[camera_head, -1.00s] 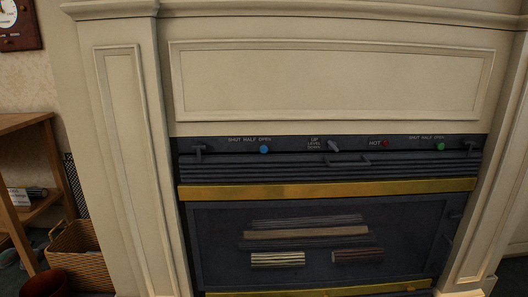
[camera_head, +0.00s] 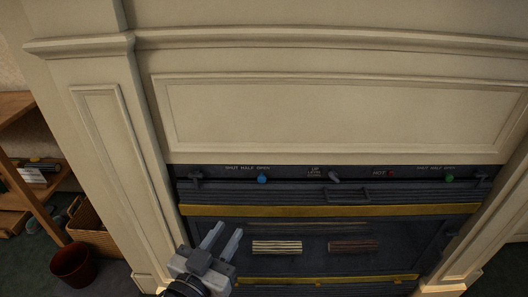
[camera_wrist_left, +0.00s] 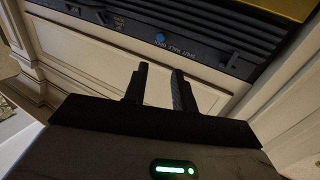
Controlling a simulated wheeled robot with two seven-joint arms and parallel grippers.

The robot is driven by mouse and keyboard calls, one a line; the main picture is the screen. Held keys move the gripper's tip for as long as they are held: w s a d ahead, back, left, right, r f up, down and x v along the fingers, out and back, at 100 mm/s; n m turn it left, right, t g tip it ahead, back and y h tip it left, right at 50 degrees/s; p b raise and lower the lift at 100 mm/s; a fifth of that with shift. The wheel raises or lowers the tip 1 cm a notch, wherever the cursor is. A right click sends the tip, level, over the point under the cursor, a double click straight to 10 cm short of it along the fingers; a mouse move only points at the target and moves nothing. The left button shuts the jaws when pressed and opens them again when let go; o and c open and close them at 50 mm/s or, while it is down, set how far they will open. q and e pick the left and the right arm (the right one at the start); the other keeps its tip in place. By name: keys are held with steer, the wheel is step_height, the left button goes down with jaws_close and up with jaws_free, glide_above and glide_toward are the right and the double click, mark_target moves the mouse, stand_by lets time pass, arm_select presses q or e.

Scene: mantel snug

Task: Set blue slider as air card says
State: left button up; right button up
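The blue slider (camera_head: 262,180) is a round knob on the dark strip at the top of the fireplace. It sits below the OPEN end of its SHUT HALF OPEN label (camera_head: 247,168). It also shows in the left wrist view (camera_wrist_left: 159,38), beyond the fingertips. My left gripper (camera_head: 227,231) is open and empty, below and left of the slider and apart from it. Its two fingers (camera_wrist_left: 159,68) stand apart in the wrist view. A white card (camera_head: 32,174) stands on the wooden shelf at left; I cannot read it or tell whether it is the air card. My right gripper is out of view.
A green knob (camera_head: 449,178) sits under a similar label at right. A small lever (camera_head: 334,176) and a red HOT mark (camera_head: 391,173) lie between. A brass bar (camera_head: 330,210) crosses below. A basket (camera_head: 88,226) and red bucket (camera_head: 72,264) stand at lower left.

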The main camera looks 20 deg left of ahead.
mark_target(261, 180)
arm_select(q)
steer(key=w, duration=0.5)
steer(key=w+d, duration=0.1)
steer(key=w, duration=0.4)
steer(key=w+b, duration=0.1)
steer(key=w, duration=0.4)
steer(key=shift+w+d, duration=0.35)
steer(key=shift+w, duration=0.05)
jaws_close()
